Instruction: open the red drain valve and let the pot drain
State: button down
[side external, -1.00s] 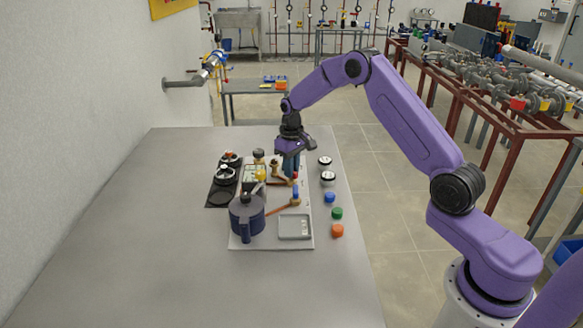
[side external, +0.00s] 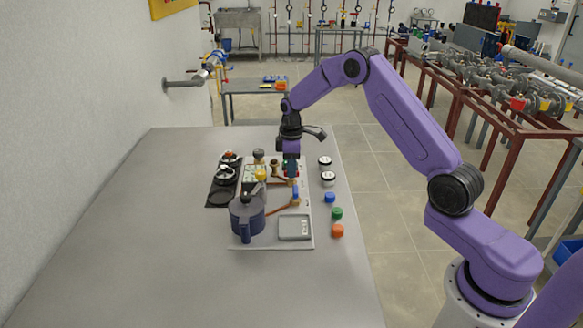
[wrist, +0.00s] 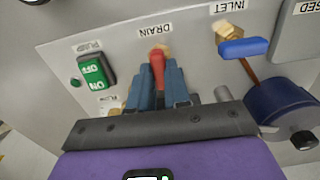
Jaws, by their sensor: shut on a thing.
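The red drain valve handle (wrist: 157,62) shows in the wrist view under the DRAIN label, with a bit of brass at its top end. My gripper (wrist: 160,80) has its blue fingers on either side of the handle and is shut on it. In the side external view my gripper (side external: 291,170) points down at the panel, and its fingers hide most of the valve. The dark blue pot (side external: 247,217) stands upright at the panel's near left. Its side also shows in the wrist view (wrist: 280,103). I cannot see whether liquid is flowing.
The blue-handled inlet valve (wrist: 243,47) and the green pump switch (wrist: 97,72) flank the drain valve. A grey tray (side external: 294,237) sits right of the pot. Blue, green and orange caps (side external: 337,230) line the panel's right side. The table's left part (side external: 130,240) is clear.

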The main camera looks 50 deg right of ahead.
jog(key=shift+w+r, duration=0.1)
dwell(0.5)
jog(key=c, duration=1.1)
grip_release()
notch_tip(320, 180, up, 17)
jog(key=shift+r, duration=0.2)
